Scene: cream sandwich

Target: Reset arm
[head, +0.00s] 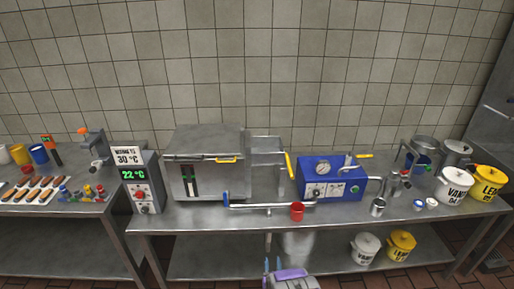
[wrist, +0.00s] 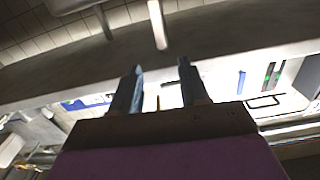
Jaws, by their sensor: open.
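My gripper (head: 272,264) shows at the bottom middle of the head view, in front of the table and below the level of its top. Its two blue-grey fingers stand apart with nothing between them. In the wrist view the two fingers (wrist: 160,80) are also apart and empty, and the purple part of my gripper fills the bottom of the picture. The steel table (head: 180,219) runs across the head view behind the gripper. No object touches the gripper.
A steel box machine (head: 205,165), a blue device (head: 330,178) and a control unit (head: 139,183) stand behind. White (head: 365,248) and yellow (head: 401,245) buckets sit on the lower shelf.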

